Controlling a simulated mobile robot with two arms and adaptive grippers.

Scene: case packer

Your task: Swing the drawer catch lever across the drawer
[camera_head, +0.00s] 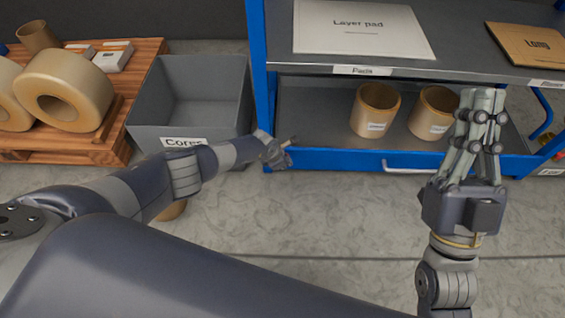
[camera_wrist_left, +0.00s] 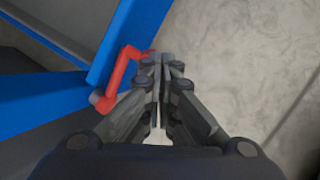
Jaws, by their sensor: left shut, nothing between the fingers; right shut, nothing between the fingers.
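The red catch lever (camera_wrist_left: 119,72) shows in the left wrist view at the blue frame's corner, just left of my left gripper (camera_wrist_left: 160,60). Its far end is right beside the fingertips; I cannot tell whether they touch. In the head view my left gripper (camera_head: 288,146) is at the left end of the blue drawer front (camera_head: 335,160), and the lever cannot be made out there. My left fingers are shut and empty. My right gripper (camera_head: 483,98) is shut and empty, pointing up in front of the shelf's right side. The drawer has a pale handle (camera_head: 415,169).
Two cardboard cores (camera_head: 375,110) stand behind the drawer front, under a shelf with a layer pad (camera_head: 360,28). A grey bin (camera_head: 190,105) labelled Cores and a wooden pallet (camera_head: 115,125) with tape rolls stand left. The floor in front is mostly clear.

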